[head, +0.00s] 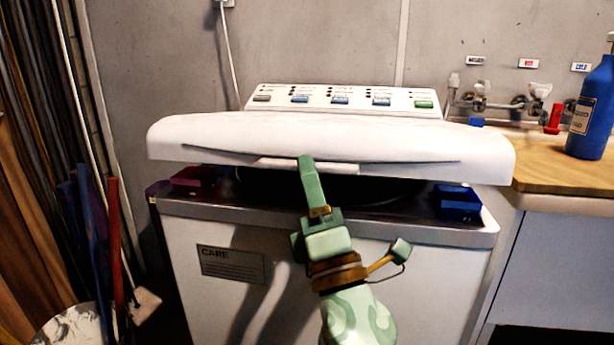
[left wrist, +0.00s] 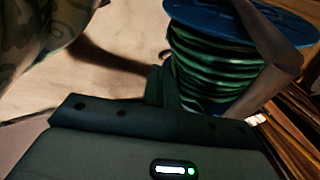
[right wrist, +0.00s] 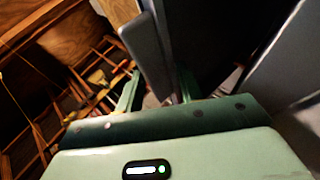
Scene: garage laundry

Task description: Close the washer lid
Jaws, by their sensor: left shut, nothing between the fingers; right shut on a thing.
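The white washer lid (head: 330,135) is partly lowered in the head view, its front edge raised above the washer body (head: 330,275). A dark gap and part of the opening show beneath it. My right gripper (head: 306,165) is at the middle of the lid's front edge, shut on it. In the right wrist view, a grey slab (right wrist: 150,55), apparently the lid's edge, stands between the fingers (right wrist: 155,90). My left gripper (left wrist: 162,88) is shut and empty in the left wrist view, away from the washer; it is not in the head view.
A control panel (head: 340,98) stands behind the lid. A wooden counter (head: 560,165) with a blue bottle (head: 592,115) is at right. Poles (head: 116,235) lean at left. A blue-flanged spool (left wrist: 210,70) is close to the left gripper.

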